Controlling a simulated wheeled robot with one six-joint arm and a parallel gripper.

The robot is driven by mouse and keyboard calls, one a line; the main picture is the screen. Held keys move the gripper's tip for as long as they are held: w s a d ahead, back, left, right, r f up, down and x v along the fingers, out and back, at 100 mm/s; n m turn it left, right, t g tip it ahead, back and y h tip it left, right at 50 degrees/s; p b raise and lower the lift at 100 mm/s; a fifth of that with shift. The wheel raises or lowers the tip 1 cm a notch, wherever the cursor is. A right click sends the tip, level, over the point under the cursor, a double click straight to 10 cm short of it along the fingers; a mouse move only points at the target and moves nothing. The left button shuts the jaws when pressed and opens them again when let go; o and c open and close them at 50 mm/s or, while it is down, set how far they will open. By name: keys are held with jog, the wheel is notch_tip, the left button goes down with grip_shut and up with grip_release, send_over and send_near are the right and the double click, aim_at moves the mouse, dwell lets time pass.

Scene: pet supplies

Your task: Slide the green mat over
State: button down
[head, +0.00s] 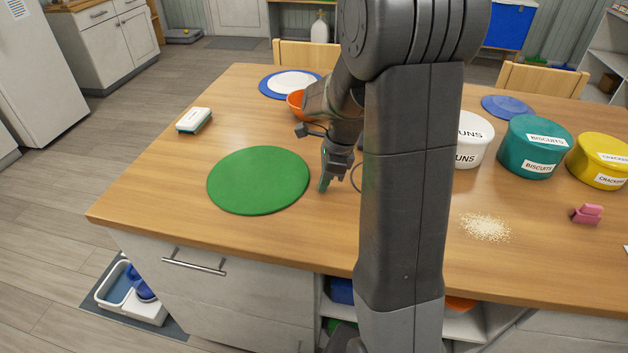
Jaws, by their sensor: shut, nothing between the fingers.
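The round green mat (258,180) lies flat on the left part of the wooden table, with bare wood around it. My gripper (323,186) points down just off the mat's right edge, with its fingers shut and nothing held. A narrow gap seems to separate the fingertips from the mat, but I cannot tell whether they touch the table. My arm hides the table to the right of the gripper.
An orange bowl (296,103) and a white plate on a blue mat (265,88) are at the back. Teal (534,150) and yellow (600,163) tins and spilled grains (484,228) are right.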

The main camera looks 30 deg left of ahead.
aim_at(286, 190)
jog(key=shift+s+a, duration=0.4)
jog(key=shift+a, duration=0.2)
jog(key=shift+s+a, duration=0.35)
jog(key=shift+a, duration=0.2)
jog(key=shift+a+r, duration=0.1)
jog(key=s+a, duration=0.1)
jog(key=s+a+p, duration=0.1)
jog(key=a, duration=0.1)
jog(key=s+a+p, duration=0.1)
jog(key=a, duration=0.1)
jog(key=shift+a, duration=0.1)
